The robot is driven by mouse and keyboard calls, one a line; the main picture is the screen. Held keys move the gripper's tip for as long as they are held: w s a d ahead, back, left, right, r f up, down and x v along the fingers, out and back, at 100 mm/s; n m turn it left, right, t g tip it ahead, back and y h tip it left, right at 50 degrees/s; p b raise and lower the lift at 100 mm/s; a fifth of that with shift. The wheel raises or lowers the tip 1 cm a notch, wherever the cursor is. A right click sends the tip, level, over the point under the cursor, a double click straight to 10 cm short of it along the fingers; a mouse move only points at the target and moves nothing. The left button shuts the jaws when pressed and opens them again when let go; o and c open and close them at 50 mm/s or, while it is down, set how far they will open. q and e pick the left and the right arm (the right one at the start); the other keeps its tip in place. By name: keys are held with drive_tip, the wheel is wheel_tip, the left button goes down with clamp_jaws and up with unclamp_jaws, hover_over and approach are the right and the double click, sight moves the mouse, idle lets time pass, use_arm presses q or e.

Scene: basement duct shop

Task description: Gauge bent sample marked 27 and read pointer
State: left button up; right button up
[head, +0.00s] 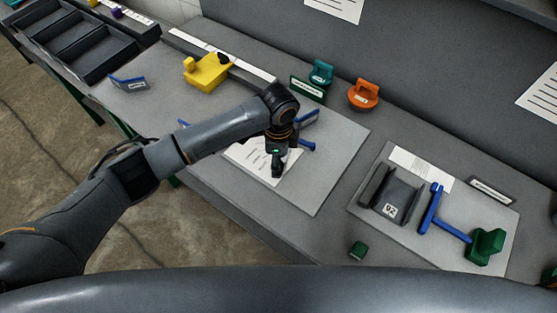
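A dark grey bent sample (374,190) with raised sides lies on the light board at the right. Its white tag (390,210) seems to read 22 or 27; I cannot tell which. Beside it lies a blue T-shaped tool (431,208), its stem pointing toward a green block (486,246). I cannot make out a pointer. My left gripper (277,172) points down over a printed sheet on the middle board, away from the tagged sample. Its fingers are too small to judge. Blue parts (307,144) show just behind it, partly hidden. My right gripper is not in view.
Teal (321,73) and orange (363,94) handled blocks stand behind the middle board (335,165). Dark bins (100,60) stand at far left.

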use_arm(q)
drive_tip(key=shift+f, duration=0.85)
drive_tip(key=shift+c, duration=0.4)
clamp_jaws()
drive_tip(key=shift+d, duration=0.1)
